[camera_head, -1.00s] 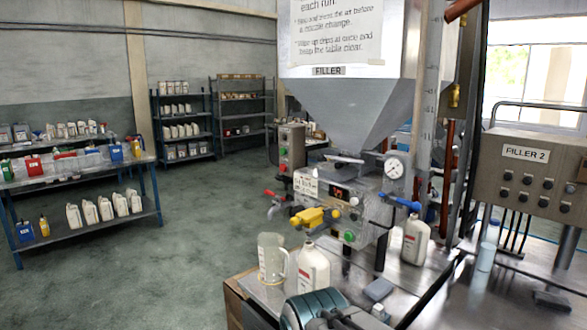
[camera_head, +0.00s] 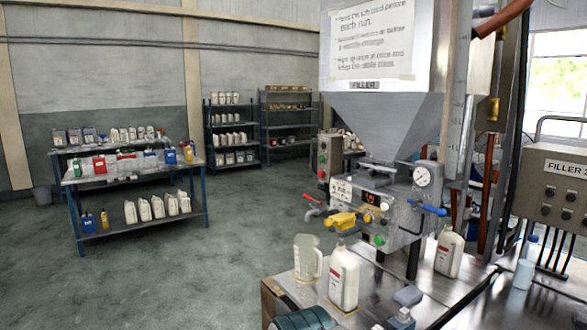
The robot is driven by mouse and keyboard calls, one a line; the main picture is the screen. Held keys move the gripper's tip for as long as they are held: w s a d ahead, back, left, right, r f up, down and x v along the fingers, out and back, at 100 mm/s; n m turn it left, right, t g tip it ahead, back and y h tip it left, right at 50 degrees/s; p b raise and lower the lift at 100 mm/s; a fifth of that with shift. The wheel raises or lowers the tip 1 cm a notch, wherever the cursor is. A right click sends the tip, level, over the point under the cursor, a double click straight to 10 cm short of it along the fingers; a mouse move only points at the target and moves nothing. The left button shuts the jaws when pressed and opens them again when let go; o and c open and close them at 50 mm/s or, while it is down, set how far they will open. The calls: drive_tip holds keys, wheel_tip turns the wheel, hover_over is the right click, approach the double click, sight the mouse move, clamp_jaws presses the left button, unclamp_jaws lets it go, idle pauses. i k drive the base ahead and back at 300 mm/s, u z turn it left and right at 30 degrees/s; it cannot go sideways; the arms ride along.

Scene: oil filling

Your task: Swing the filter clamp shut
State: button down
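The filler machine (camera_head: 405,205) stands on the metal table at right of centre, under a grey hopper (camera_head: 385,120). Its front carries a red lever (camera_head: 312,198), a yellow handle (camera_head: 342,221), a blue lever (camera_head: 432,210) and a round gauge (camera_head: 422,176). I cannot pick out the filter clamp for certain among these parts, nor tell how it stands. My gripper is not in view.
A clear jug (camera_head: 307,258) and a white bottle (camera_head: 344,278) stand before the filler. Another white bottle (camera_head: 449,252) stands to its right. A control box (camera_head: 560,190) labelled FILLER 2 is far right. A bottle-laden bench (camera_head: 140,221) stands left; the floor between is clear.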

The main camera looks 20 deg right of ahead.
sight(356, 166)
drive_tip(key=u, duration=0.25)
drive_tip(key=i, duration=0.6)
drive_tip(key=z, duration=0.55)
drive_tip(key=i, duration=0.6)
drive_tip(key=z, duration=0.65)
